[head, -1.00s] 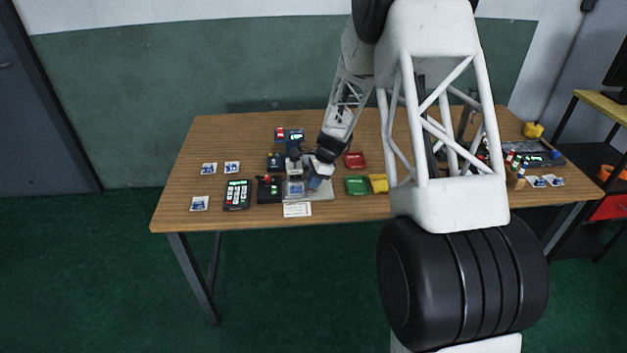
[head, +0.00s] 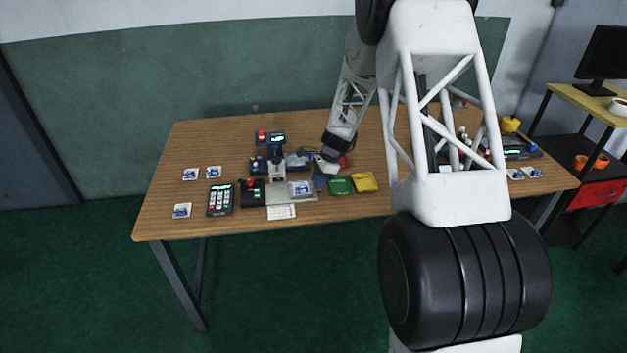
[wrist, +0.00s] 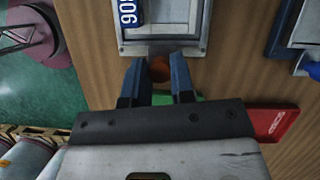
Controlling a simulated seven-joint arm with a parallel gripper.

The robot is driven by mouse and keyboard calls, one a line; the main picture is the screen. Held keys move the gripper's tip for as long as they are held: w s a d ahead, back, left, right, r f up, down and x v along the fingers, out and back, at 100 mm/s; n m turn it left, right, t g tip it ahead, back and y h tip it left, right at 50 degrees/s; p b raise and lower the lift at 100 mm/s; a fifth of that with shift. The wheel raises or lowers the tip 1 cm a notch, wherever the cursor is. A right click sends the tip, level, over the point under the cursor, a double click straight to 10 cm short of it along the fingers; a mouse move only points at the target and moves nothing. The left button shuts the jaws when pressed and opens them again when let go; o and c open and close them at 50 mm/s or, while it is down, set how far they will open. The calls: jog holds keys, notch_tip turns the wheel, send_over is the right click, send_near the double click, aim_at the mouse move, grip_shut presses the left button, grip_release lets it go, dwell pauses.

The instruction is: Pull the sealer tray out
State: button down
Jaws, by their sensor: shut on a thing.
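In the wrist view the tray's frame (wrist: 163,46) is at the top, with a blue label numbered piece inside. My gripper (wrist: 158,72) is shut on the tray's orange-brown knob (wrist: 159,68), with one dark blue finger on each side. In the head view my gripper (head: 318,176) is right beside the tray.
A green tray (head: 341,185) and a yellow tray (head: 364,182) lie close to the right of my gripper. A red tray (wrist: 272,122) is near it too. A keypad (head: 220,199) and a red-button box (head: 252,192) are left of the sealer. A white card (head: 282,211) lies in front.

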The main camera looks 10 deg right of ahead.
jog(key=shift+d, duration=0.2)
jog(key=c, duration=1)
grip_release()
jog(key=shift+r, duration=0.1)
jog(key=v, duration=0.7)
jog(key=shift+d+r, duration=0.1)
jog(key=shift+r, duration=0.25)
